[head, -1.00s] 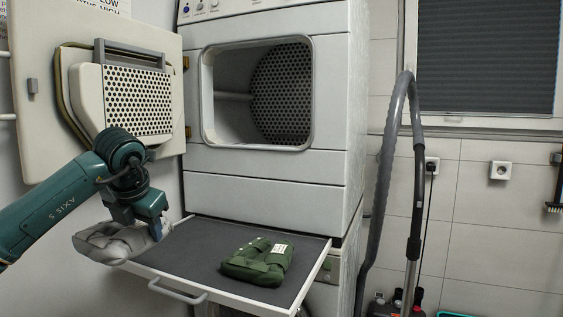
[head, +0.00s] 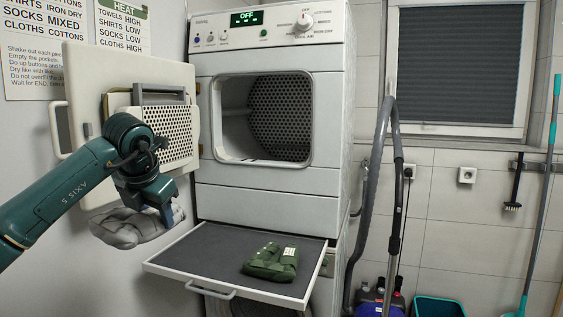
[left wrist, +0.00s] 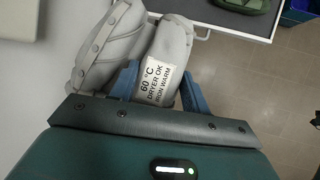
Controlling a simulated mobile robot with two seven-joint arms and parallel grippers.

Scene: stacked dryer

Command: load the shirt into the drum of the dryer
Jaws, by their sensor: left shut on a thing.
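A grey folded garment with buttons (head: 130,227) hangs in my left gripper (head: 170,205), left of the dryer and above the pull-out tray's left side. The left wrist view shows the gripper (left wrist: 158,88) shut on the grey garment (left wrist: 110,45), with a white label reading 60 °C, dryer OK, iron warm. The dryer (head: 265,190) is open. Its drum (head: 285,118) shows perforated metal inside and looks empty as far as I can see. The dryer door (head: 85,75) is swung open to the left, behind my arm. My right gripper is not in view.
A dark-topped pull-out tray (head: 205,245) sticks out below the opening. A green folded garment (head: 270,262) with a white tag lies on it. A vacuum hose (head: 370,190) stands right of the dryer. The display reads OFF.

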